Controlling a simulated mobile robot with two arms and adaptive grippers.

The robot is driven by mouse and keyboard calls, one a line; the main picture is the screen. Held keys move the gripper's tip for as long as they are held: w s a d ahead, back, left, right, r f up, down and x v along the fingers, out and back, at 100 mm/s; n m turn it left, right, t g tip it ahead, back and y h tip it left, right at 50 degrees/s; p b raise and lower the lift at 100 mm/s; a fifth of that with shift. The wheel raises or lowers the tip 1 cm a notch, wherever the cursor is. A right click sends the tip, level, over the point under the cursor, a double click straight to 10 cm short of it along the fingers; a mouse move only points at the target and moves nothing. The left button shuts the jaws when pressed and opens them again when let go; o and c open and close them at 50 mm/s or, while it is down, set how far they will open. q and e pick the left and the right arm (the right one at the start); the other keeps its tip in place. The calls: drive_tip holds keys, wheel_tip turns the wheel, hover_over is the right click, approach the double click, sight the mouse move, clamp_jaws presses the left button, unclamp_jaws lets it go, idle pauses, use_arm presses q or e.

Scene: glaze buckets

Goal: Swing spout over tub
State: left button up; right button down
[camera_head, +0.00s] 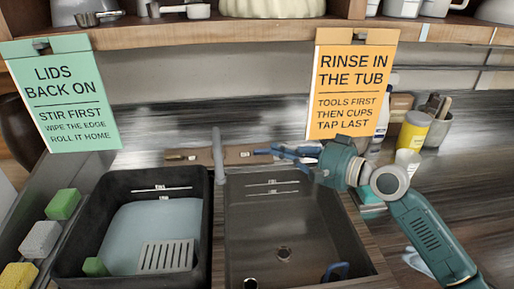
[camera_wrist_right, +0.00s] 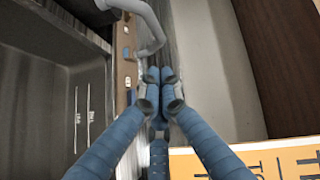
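The grey spout (camera_head: 218,155) rises from the wooden strip behind the basins and points forward over the divider between the black tub and the sink. The black tub (camera_head: 64,255), at left, holds pale water. The dark sink (camera_head: 300,225) is at right. My right gripper (camera_head: 265,151) reaches left over the sink's back edge, its blue fingertips to the right of the spout. In the right wrist view its fingertips (camera_wrist_right: 160,75) are together with nothing seen between them, and the bent spout (camera_wrist_right: 150,25) is just beyond, apparently not held. My left gripper is not in view.
Sponges (camera_head: 63,204) line the tub's left side. A slotted grey piece (camera_head: 166,256) sits in the tub. An orange sign (camera_head: 352,85) hangs behind my right gripper. A yellow can (camera_head: 413,130) and cups crowd the right back.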

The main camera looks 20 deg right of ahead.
sight(218, 153)
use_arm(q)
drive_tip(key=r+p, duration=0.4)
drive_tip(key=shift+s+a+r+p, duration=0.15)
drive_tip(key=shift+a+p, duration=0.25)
use_arm(e)
drive_tip(key=w+a+f, duration=0.1)
drive_tip(key=w+a, duration=0.6)
drive_tip(key=a, duration=0.3)
drive_tip(key=shift+w+a+f+m, duration=0.15)
drive_tip(key=shift+w+f+m, duration=0.1)
drive_tip(key=shift+w+m, duration=0.1)
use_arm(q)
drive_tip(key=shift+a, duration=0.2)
